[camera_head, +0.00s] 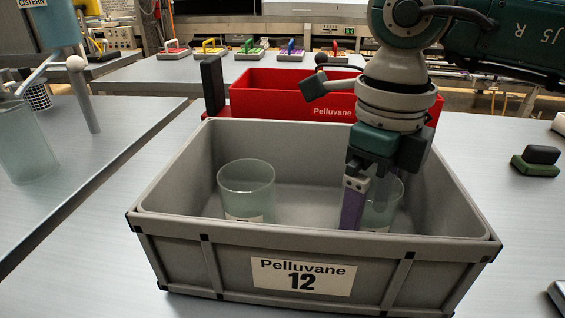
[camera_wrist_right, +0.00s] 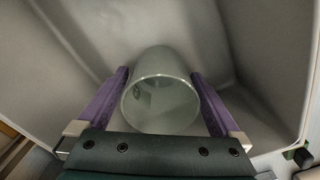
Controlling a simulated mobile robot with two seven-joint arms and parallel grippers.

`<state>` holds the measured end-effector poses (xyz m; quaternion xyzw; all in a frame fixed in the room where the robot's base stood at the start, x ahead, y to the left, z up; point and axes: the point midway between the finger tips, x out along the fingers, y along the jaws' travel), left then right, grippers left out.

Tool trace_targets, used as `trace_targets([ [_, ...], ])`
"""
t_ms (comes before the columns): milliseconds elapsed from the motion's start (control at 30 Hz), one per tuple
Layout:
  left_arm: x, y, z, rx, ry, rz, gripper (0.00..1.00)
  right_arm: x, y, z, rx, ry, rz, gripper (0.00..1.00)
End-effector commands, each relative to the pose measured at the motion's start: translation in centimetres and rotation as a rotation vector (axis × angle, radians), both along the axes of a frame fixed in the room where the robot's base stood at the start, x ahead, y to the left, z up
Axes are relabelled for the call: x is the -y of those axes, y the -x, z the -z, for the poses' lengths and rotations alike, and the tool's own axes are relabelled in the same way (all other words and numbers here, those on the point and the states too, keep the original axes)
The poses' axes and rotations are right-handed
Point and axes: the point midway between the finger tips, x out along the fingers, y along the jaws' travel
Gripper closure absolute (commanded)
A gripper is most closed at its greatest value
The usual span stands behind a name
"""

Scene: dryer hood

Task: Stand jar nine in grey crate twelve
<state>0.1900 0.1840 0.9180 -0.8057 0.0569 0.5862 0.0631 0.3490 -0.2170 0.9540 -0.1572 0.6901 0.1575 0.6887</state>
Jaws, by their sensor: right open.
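Grey crate twelve (camera_head: 200,255), labelled "Pelluvane 12", stands on the table. A clear glass jar (camera_head: 383,205) stands upright inside it on the right, partly behind my finger and the front wall. My right gripper (camera_head: 360,212) reaches down into the crate at this jar. In the right wrist view, the jar (camera_wrist_right: 160,105) lies between the two purple fingers, which are open with small gaps beside the glass. A second clear jar (camera_head: 246,185) stands upright in the crate's left half. Its pale label is cut off by the front wall, and I cannot read either jar's number. My left gripper is out of view.
A red crate (camera_head: 290,95) stands directly behind the grey one. A dark green block (camera_head: 535,165) lies on the table at right. Another glass vessel (camera_head: 25,150) stands on the left table. Free floor shows between the two jars.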

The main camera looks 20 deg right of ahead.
Motion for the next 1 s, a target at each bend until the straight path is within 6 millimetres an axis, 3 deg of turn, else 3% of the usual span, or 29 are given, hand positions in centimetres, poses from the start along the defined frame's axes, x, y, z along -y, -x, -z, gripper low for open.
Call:
trace_targets([
  [300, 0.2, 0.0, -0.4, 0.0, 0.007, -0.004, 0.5, 0.0, -0.2, -7.0, 0.008, 0.0, -0.001, 0.0],
  [500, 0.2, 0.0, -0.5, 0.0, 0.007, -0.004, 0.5, 0.0, -0.1, -10.4, 0.005, 0.0, 0.0, 0.0],
  [700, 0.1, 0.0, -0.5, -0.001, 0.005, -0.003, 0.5, 0.0, 0.0, -11.6, 0.001, 0.0, -0.001, 0.0],
  [1000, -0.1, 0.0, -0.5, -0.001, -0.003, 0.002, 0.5, 0.0, 0.0, -11.6, 0.001, 0.0, -0.001, 0.0],
])
